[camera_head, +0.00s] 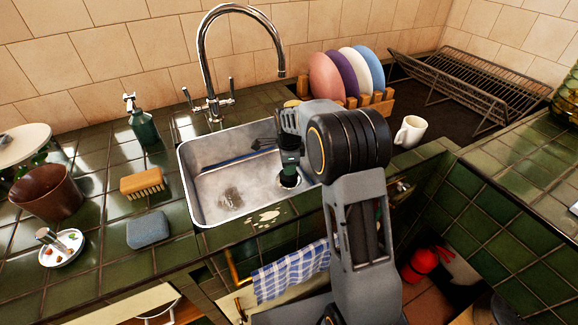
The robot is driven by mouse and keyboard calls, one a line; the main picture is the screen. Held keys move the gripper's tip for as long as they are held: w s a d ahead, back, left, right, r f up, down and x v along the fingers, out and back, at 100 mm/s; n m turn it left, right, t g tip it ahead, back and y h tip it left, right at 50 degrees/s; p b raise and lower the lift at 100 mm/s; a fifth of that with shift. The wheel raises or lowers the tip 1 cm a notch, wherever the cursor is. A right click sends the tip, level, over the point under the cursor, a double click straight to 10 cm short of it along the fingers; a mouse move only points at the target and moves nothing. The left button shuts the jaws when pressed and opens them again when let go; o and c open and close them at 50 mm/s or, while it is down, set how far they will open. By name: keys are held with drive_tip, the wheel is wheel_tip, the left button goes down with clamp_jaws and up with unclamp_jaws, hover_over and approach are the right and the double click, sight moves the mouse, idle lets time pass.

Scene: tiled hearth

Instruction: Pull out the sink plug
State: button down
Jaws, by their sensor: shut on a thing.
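The steel sink (205,208) is set into the green tiled counter, with murky water or grime on its floor. My arm reaches over its right side, and my gripper (289,170) points down into the basin. It is shut on the dark sink plug (288,181), low at the basin's right end. The jaws and wrist hide much of the plug, and I cannot tell whether it sits in the drain or is lifted.
A tall curved tap (211,62) stands behind the sink. A brush (142,183), blue sponge (148,230) and brown pot (47,192) are left.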

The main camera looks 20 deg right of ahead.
drive_tip(key=shift+r, duration=0.1)
drive_tip(key=shift+r+p, duration=2.65)
drive_tip(key=shift+r, duration=0.4)
